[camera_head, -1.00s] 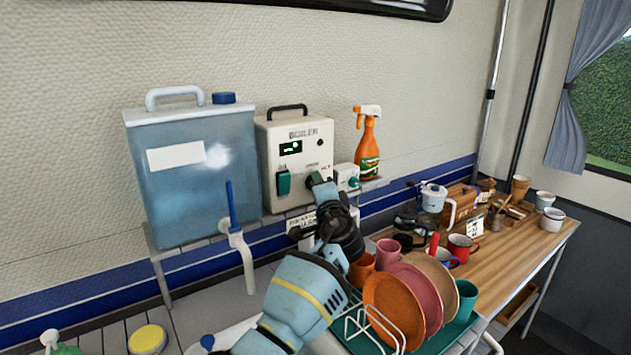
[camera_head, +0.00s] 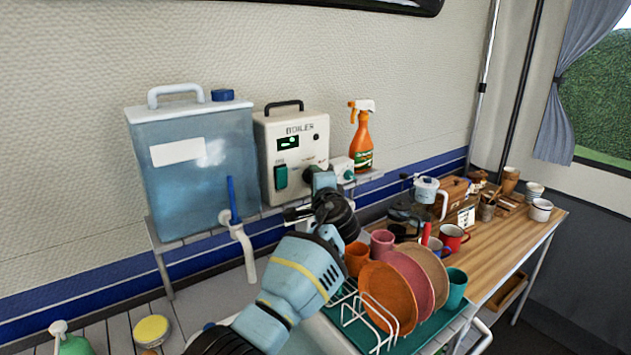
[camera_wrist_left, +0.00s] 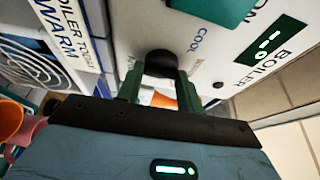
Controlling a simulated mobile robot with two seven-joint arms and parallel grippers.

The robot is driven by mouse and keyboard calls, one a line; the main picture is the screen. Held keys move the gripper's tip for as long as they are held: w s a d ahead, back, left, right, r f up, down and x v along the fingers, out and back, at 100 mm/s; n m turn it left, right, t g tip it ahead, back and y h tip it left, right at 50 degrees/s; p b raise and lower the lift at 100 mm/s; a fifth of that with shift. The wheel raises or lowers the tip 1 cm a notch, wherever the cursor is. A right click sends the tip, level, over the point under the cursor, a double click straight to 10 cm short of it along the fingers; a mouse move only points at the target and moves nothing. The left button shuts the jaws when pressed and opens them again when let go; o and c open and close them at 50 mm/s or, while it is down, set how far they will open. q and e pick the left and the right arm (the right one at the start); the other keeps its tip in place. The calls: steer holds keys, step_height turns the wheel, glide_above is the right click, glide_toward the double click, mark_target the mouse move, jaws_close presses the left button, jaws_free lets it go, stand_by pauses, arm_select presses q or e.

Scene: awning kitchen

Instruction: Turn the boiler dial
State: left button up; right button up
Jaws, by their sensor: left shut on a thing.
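The white boiler (camera_head: 303,150) with a black handle stands on the wall shelf, its front carrying a small green-lit display and a green switch. Its black dial (camera_wrist_left: 160,62) shows in the left wrist view, beside the printed word "COOL". My left gripper (camera_wrist_left: 160,80) has its two green fingers on either side of the dial, shut on it. In the head view my left gripper (camera_head: 318,178) reaches the lower right of the boiler's front and hides most of the dial. My right gripper is in neither view.
A blue water tank (camera_head: 197,190) with a tap stands close left of the boiler. An orange spray bottle (camera_head: 361,145) stands to its right. More items crowd the wooden counter (camera_head: 500,250).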

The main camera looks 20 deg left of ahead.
arm_select(q)
steer(key=o, duration=1)
steer(key=shift+v, duration=3.95)
